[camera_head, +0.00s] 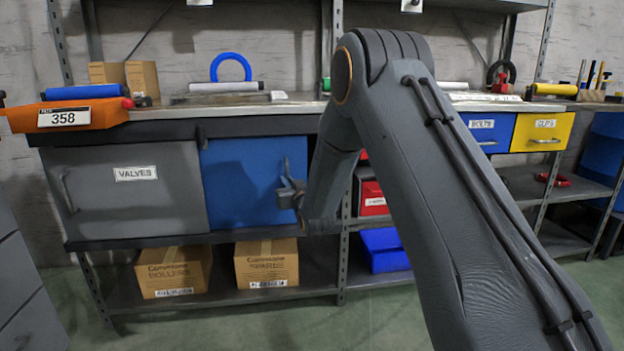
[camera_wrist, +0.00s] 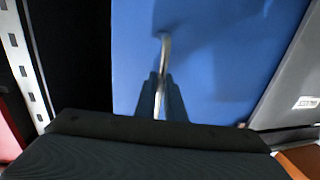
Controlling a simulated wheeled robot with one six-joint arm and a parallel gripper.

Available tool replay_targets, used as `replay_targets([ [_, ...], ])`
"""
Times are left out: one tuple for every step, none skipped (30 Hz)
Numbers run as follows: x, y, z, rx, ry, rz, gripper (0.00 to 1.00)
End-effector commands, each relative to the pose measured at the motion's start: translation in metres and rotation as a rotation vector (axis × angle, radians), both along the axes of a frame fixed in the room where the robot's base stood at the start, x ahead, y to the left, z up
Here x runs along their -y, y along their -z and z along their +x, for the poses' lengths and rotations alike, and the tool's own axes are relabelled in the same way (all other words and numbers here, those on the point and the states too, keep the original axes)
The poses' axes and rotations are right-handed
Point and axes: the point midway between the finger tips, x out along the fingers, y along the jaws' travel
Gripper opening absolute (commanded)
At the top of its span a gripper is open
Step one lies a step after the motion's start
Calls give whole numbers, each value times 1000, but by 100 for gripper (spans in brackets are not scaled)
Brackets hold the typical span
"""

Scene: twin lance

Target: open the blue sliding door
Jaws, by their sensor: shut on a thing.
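The blue sliding door (camera_head: 232,170) is in the cabinet under the bench, right of a grey door (camera_head: 160,205) labelled VALVES. In the wrist view the blue door (camera_wrist: 215,75) fills the middle, with the grey door (camera_wrist: 295,75) at its right edge. A slim metal handle (camera_wrist: 165,48) stands out from the blue door. My gripper (camera_wrist: 162,98) is shut on this handle, one finger on each side. In the head view my gripper (camera_head: 289,188) is at the door's right part, and my arm hides what lies just right of it.
In the wrist view a dark gap (camera_wrist: 70,55) lies between the blue door and a perforated rack post (camera_wrist: 24,60). Two cardboard boxes (camera_head: 266,265) stand on the shelf below. An orange bin (camera_head: 70,113) sits at the bench's left end. Red and blue bins (camera_head: 384,250) are behind my arm.

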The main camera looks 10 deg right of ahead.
Motion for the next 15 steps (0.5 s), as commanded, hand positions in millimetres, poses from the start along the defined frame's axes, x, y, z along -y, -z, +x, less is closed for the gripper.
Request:
replay_targets([
  [-23, -1, -1, 0, -9, 1, 0],
  [-32, -1, -1, 0, -8, 0, 0],
  [-46, -1, -1, -1, -9, 0, 0],
  [-56, 0, -1, -1, -8, 0, 0],
  [-65, -1, -1, -1, -8, 0, 0],
  [-78, -1, -1, 0, -8, 0, 0],
  [-86, -1, -1, 0, -7, 0, 0],
  [-94, 0, -1, 0, -8, -1, 0],
  [-105, 0, -1, 0, -7, 0, 0],
  [-113, 0, -1, 0, -6, 0, 0],
  [-120, 0, -1, 0, -7, -1, 0],
  [-128, -1, -1, 0, -5, 0, 0],
  [-135, -1, -1, 1, -6, 0, 0],
  [-140, 0, -1, 0, -6, 0, 0],
  [-146, 0, -1, -1, -4, -1, 0],
])
